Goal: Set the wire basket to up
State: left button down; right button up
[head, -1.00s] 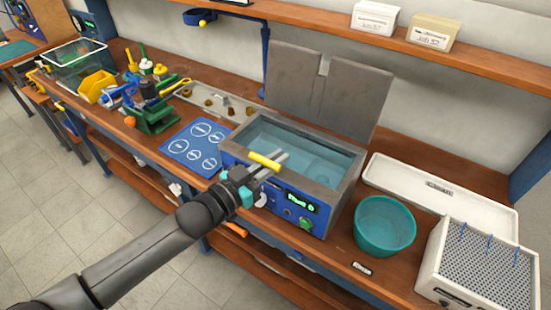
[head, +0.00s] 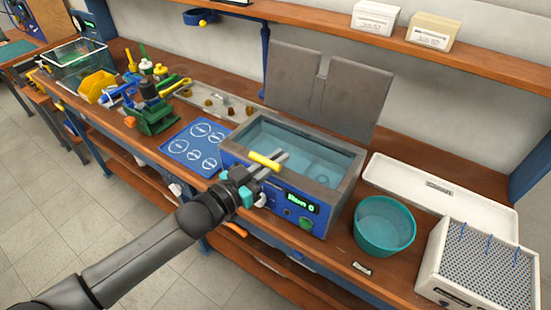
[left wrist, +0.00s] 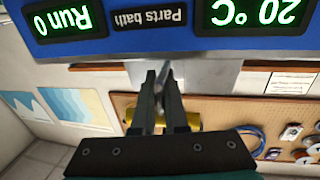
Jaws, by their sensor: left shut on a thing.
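The parts bath (head: 245,173) is a blue and grey tank filled with water, with its grey lid raised behind. A yellow handle (head: 262,160) is at its front left rim. It also shows in the left wrist view (left wrist: 190,118), partly hidden behind the fingers. My left gripper (head: 279,159) reaches over the front rim and is shut on the yellow handle. The wire basket's body cannot be made out clearly; faint shapes show under the water. My right gripper is not in view.
A teal bowl (head: 384,226) and a white perforated box (head: 479,268) stand right of the bath, with a long white tray (head: 440,190) behind. A blue mat (head: 193,148) lies to its left. A shelf (head: 480,60) runs above the back.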

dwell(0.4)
pick_arm(q)
notch_tip(320, 180, up, 7)
jog(key=p, duration=0.6)
jog(key=shift+r, duration=0.15)
jog(key=c, duration=0.9)
grip_release()
jog(key=shift+w+r, duration=0.1)
jog(key=shift+c, duration=0.2)
jog(key=b+v, duration=0.1)
jog(key=v, duration=1.4)
jog(key=shift+f, duration=0.3)
jog(key=shift+a+f, duration=0.1)
